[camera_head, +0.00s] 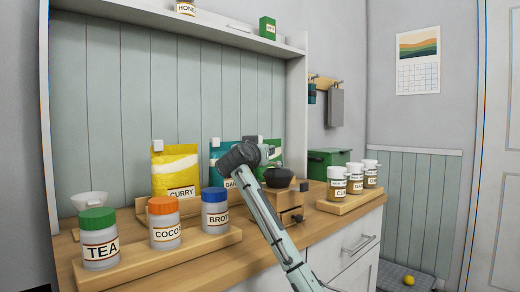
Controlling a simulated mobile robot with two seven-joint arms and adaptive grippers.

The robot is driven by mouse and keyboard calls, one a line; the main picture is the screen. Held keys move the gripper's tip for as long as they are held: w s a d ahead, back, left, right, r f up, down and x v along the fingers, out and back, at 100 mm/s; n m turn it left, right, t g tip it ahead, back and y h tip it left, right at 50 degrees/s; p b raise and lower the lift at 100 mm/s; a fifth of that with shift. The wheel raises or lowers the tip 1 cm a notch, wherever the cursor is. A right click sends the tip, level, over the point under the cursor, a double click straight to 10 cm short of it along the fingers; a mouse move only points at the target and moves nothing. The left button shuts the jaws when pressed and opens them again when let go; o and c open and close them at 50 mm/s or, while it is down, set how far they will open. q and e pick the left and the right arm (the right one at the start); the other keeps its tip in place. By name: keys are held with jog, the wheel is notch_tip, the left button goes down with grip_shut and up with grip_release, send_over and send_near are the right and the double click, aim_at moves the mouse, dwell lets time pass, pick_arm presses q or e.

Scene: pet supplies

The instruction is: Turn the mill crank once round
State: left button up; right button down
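The mill (289,203) is a wooden box with a dark rounded top (279,177) and a small dark knob low on its front, standing on the wooden counter. Its crank cannot be clearly made out. My pale arm comes in from the bottom, right of centre, so I take it as my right arm. It crosses in front of the mill's left side. Its dark wrist and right gripper (263,151) are beside and above the mill's top, at the left. The fingers cannot be made out, nor can contact with the crank. My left gripper is out of view.
Tea, cocoa and broth jars (165,225) stand on a wooden tray at front left. Curry (175,172) and other packets stand behind. A green box (328,160) and several spice jars (355,180) are to the right. A shelf (190,22) runs above.

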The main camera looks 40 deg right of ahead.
jog(key=m+g+h, duration=0.1)
jog(key=d+m+g+h, duration=0.1)
jog(key=g, duration=0.1)
jog(key=shift+d+m, duration=0.15)
jog(key=shift+m, duration=0.15)
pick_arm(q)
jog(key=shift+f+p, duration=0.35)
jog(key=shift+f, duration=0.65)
pick_arm(e)
jog(key=shift+s+d+m+g+h, duration=0.1)
jog(key=shift+d+m+g+h, duration=0.25)
jog(key=shift+g, duration=0.3)
jog(key=shift+d+m+g+h, duration=0.1)
jog(key=shift+m+g+h, duration=0.1)
jog(key=shift+m+g, duration=0.4)
jog(key=shift+s+d+m+g+h, duration=0.1)
jog(key=shift+d+m+g+h, duration=0.15)
jog(key=shift+g, duration=0.5)
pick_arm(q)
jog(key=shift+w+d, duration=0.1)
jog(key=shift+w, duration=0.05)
pick_arm(e)
jog(key=c, duration=1.3)
grip_release()
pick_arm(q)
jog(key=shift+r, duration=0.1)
